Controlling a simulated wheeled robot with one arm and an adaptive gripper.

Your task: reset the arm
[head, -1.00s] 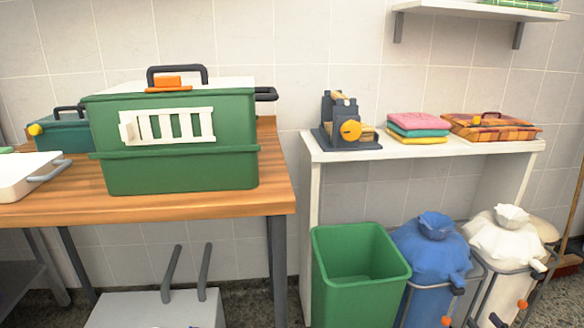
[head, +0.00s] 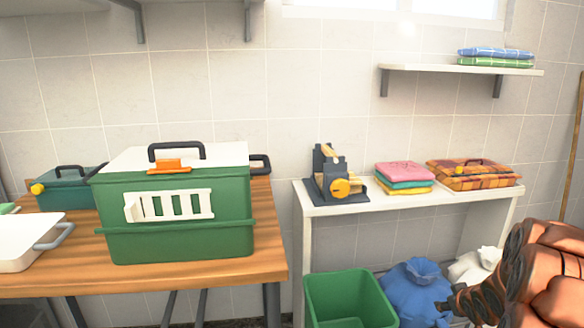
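Part of my arm, copper-coloured, enters the head view at the lower right edge. A dark ridged part at its left end looks like my gripper (head: 478,303). It is in front of the white bag (head: 470,265) and beside the blue bag (head: 415,287). The fingers cannot be made out, so I cannot tell whether they are open or whether anything is between them.
A green kennel (head: 180,239) stands on the wooden table (head: 60,281). A white side table (head: 400,205) holds a dark device (head: 335,180), folded towels (head: 405,172) and a plaid case (head: 472,175). A green bin (head: 350,300) stands below. A shelf (head: 440,70) hangs above.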

